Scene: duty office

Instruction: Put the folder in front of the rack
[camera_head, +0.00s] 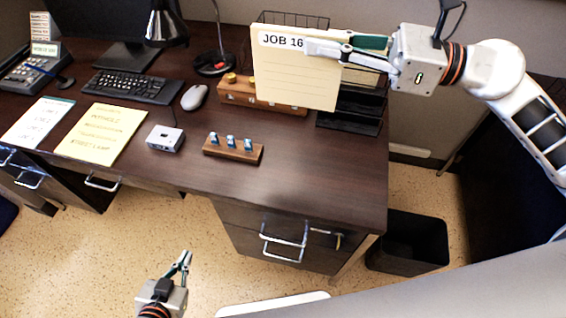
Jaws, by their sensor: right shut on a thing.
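The cream folder (296,82), labelled "JOB 16", is held upright above the desk, slightly tilted. My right gripper (348,46), coming from the right, is shut on its upper right part. A black tiered rack (350,122) stands at the desk's right rear, partly hidden behind the folder. The folder is to its left and overlaps it in the picture; whether they touch I cannot tell. My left gripper (184,263) is empty, low in front of the desk over the floor; its jaw opening is unclear.
A wooden block with knobs (235,93) and a black wire basket (290,18) are partly behind the folder. A wooden stand with blue-topped pieces (233,149), a grey box (165,138) and a mouse (194,97) lie nearby. The desk's front right (325,170) is clear.

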